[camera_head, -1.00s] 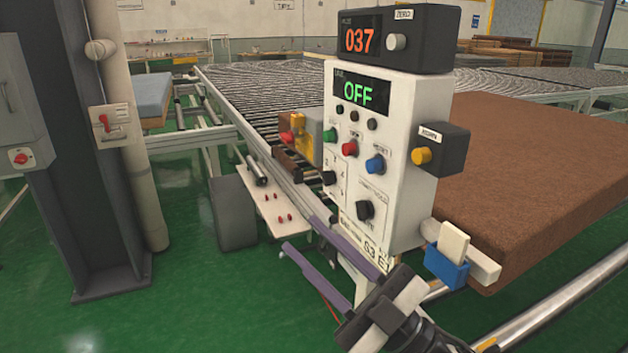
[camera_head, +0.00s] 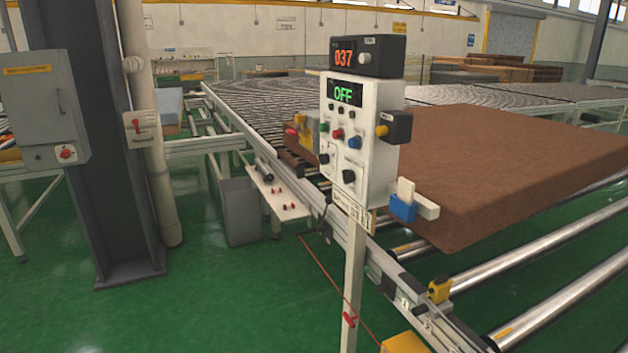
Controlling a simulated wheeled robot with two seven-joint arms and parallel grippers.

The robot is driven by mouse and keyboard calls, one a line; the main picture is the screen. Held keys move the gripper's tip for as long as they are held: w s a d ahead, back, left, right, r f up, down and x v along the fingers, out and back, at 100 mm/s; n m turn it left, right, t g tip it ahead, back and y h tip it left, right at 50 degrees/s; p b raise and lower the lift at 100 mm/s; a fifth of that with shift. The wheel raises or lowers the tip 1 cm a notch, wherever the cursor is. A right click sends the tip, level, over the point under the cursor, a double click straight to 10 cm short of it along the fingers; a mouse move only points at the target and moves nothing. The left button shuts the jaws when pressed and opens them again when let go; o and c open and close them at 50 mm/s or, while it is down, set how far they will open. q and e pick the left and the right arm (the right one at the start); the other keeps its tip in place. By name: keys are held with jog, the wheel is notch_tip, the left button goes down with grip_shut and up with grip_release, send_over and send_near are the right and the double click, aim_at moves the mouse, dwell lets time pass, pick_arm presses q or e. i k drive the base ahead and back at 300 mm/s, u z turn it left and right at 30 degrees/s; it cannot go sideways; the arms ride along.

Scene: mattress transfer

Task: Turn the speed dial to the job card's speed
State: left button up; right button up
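The white control panel (camera_head: 360,125) stands on a post beside the conveyor. Its green display (camera_head: 345,92) reads OFF. A dark box on top has an orange display (camera_head: 345,57) reading 037. Two dark knobs sit low on the panel, a left knob (camera_head: 324,159) and a lower right knob (camera_head: 348,176); their labels are too small to read, so I cannot tell which is the speed dial. A small printed card (camera_head: 352,212) hangs under the panel, its text unreadable now. A blue holder (camera_head: 403,208) with a blank-looking pale card is at the right. Neither gripper is in view.
Green, red and blue buttons sit above the knobs. A brown mattress (camera_head: 510,160) lies on rollers behind. A dark column (camera_head: 100,150) stands left. Green floor (camera_head: 215,300) is open in front.

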aim_at(323, 159)
jog(key=u, duration=1.35)
jog(key=i, duration=1.3)
jog(key=z, duration=0.75)
jog(key=i, duration=0.7)
jog(key=z, duration=0.6)
